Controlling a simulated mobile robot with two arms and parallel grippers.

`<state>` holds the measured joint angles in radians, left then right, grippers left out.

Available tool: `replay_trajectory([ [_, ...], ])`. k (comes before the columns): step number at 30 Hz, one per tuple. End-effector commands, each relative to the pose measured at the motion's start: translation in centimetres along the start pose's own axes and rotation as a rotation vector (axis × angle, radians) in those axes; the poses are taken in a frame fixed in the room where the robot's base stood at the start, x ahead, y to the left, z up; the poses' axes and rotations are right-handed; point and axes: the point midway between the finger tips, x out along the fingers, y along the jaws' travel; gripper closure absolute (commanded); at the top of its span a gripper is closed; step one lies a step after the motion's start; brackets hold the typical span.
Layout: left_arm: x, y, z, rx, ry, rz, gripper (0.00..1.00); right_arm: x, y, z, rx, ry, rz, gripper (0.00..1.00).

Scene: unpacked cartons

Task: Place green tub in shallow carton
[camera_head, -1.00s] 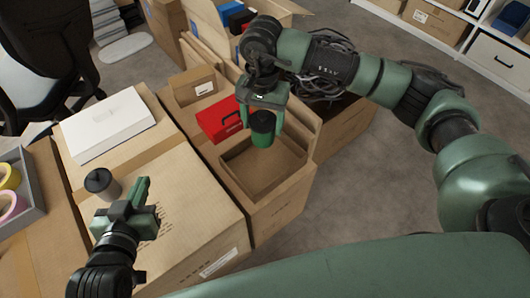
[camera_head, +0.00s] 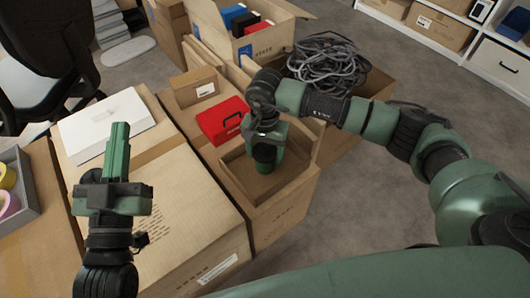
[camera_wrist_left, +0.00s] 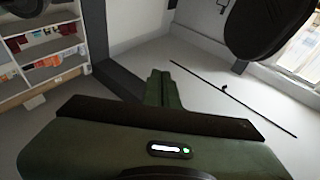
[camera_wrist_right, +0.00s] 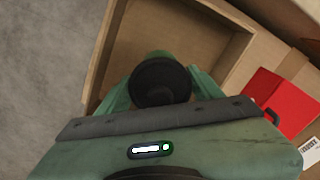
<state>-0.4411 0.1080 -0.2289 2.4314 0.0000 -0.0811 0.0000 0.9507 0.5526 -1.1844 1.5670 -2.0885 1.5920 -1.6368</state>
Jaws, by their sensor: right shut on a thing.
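The green tub (camera_head: 264,157) with a dark lid is in my right gripper (camera_head: 264,150), over the shallow carton (camera_head: 291,188). In the right wrist view the tub's dark lid (camera_wrist_right: 161,82) sits between the two fingers, and the shallow carton (camera_wrist_right: 222,29) lies open below and around it. I cannot tell whether the tub's base touches the carton floor. My left gripper (camera_head: 119,140) is raised over the large closed carton at left, empty, its fingers together. In the left wrist view the fingers (camera_wrist_left: 161,88) also show together.
A red box (camera_head: 222,119) stands behind the shallow carton. A white box (camera_head: 104,124) lies on the large closed carton (camera_head: 185,205). A carton of grey cable (camera_head: 326,56) stands behind my right arm. A grey tray (camera_head: 25,192) with tape rolls is far left.

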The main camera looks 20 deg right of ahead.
Motion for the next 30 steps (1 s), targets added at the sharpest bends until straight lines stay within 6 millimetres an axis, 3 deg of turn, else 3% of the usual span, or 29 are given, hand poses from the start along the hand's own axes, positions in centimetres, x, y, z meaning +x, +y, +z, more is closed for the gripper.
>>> replay_trajectory([
  [14, 0.0, 0.1, -0.9, -0.001, 0.052, 0.003, 1.00, 0.2, 0.0, 0.0, 0.001, 0.001, 0.000, 0.82],
  [15, 0.0, 0.1, -1.0, -0.001, 0.056, 0.003, 1.00, 0.2, 0.0, 0.0, 0.001, 0.000, 0.000, 0.23],
  [16, 0.0, 0.1, -1.1, -0.001, 0.056, 0.003, 1.00, 0.2, 0.0, 0.0, 0.001, 0.000, 0.000, 0.15],
  [28, 0.1, 0.1, -1.0, -0.002, 0.046, 0.003, 1.00, 0.0, 0.0, 0.0, 0.001, 0.000, 0.000, 0.13],
  [30, 0.0, 0.0, -0.2, -0.001, 0.003, -0.001, 1.00, -0.2, 0.0, 0.0, 0.001, 0.000, 0.000, 0.13],
])
